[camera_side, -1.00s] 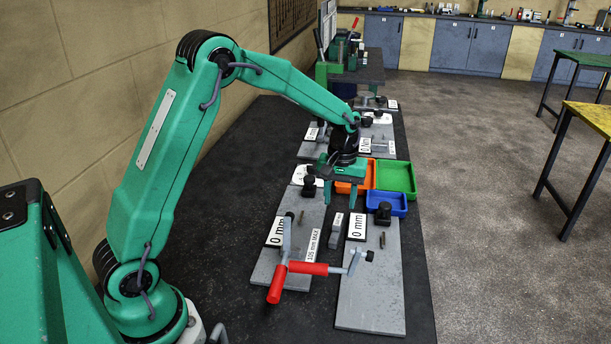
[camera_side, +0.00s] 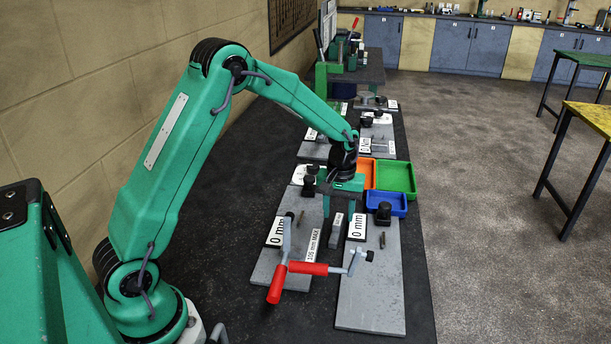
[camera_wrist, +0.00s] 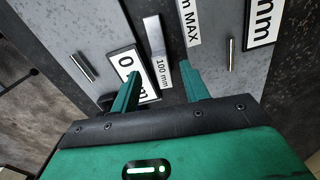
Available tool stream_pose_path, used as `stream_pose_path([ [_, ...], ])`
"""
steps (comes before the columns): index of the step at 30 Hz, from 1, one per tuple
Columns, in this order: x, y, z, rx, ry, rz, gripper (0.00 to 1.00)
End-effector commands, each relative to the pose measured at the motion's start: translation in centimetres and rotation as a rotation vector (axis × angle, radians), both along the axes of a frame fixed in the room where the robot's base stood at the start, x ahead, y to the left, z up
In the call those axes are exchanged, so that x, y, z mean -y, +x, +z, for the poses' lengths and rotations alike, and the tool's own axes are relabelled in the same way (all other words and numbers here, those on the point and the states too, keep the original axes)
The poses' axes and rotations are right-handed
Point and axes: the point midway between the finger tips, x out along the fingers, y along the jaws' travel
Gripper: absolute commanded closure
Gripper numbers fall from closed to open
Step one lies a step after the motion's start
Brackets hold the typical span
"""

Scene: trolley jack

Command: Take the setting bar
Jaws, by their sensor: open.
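The setting bar, a small grey block with a "100 mm" label, lies in the gap between two grey plates; it shows in the side view (camera_side: 335,238) and in the wrist view (camera_wrist: 154,38). My gripper (camera_side: 339,212) is open and empty, pointing down at the bar's far end in the side view. In the wrist view, my gripper's fingers (camera_wrist: 160,70) appear one on each side of the bar's labelled end. I cannot tell whether the tips are above the bar or down beside it.
The left plate (camera_side: 265,270) and right plate (camera_side: 370,300) carry pins, black knobs and "0 mm" labels. Blue (camera_side: 398,203), green (camera_side: 397,179) and orange trays stand behind.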

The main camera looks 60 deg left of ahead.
Motion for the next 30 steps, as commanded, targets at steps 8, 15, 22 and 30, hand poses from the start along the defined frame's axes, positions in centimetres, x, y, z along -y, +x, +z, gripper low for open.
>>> stream_pose_path([
  [8,-0.1,-0.2,-3.2,-0.002,-0.001,0.0,0.55],
  [15,-0.1,-0.1,-3.8,0.0,0.0,0.0,0.55],
  [22,-0.1,-0.1,-3.7,0.0,0.0,0.0,0.55],
  [30,-0.1,-0.1,-3.7,0.0,0.0,0.0,0.78],
])
